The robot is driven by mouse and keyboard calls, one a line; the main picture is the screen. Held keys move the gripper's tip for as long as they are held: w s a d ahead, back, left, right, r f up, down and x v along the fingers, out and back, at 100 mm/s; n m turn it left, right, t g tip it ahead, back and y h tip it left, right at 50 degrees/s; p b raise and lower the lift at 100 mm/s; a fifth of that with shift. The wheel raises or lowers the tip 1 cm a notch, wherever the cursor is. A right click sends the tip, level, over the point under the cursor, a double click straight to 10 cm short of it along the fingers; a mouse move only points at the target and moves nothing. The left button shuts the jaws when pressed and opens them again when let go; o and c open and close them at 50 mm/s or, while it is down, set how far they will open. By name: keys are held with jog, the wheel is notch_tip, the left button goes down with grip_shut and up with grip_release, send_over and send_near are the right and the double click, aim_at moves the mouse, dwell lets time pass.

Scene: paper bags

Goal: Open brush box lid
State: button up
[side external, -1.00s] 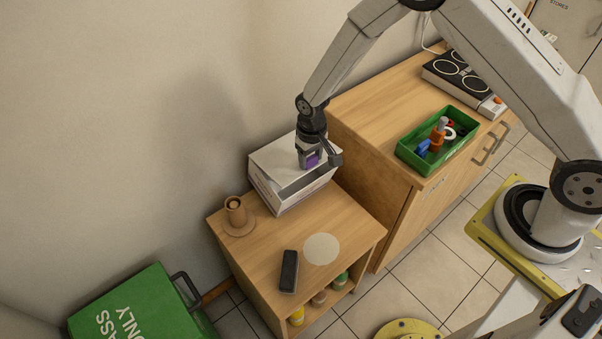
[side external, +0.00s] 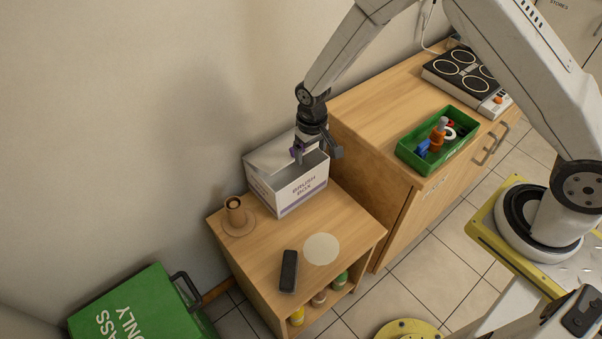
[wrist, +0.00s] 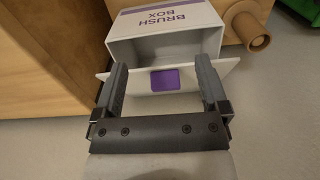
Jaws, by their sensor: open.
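The white brush box (side external: 290,190) stands on the small wooden table against the wall, its lettered front facing the room. Its lid (side external: 268,152) is raised and tilted back towards the wall, and the box's inside shows. In the wrist view the box (wrist: 165,22) is at the top with its open mouth below the lettering. The lid's purple tab (wrist: 165,80) lies between my gripper's fingers (wrist: 163,76). My gripper (side external: 317,153) is open at the raised lid, its fingers wide apart on either side of the tab. I cannot tell whether they touch the lid.
A brown stand (side external: 236,213) is left of the box. A dark phone-like block (side external: 289,271) and a pale round mat (side external: 321,249) are in front. A taller cabinet (side external: 370,160) rises close on the right, bearing a green tray (side external: 462,152) and a hob (side external: 462,75).

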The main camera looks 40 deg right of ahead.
jog(key=shift+r, duration=2.55)
jog(key=shift+r, duration=0.1)
jog(key=s+d+r+t, duration=0.1)
jog(key=s+d+r, duration=0.3)
jog(key=s, duration=0.4)
jog(key=s+d+r+t, duration=0.1)
jog(key=s+d+r, duration=0.3)
jog(key=s+r, duration=0.3)
jog(key=shift+s+r+t, duration=0.25)
jog(key=shift+s+t, duration=0.05)
jog(key=shift+s, duration=0.65)
jog(key=shift+w, duration=0.1)
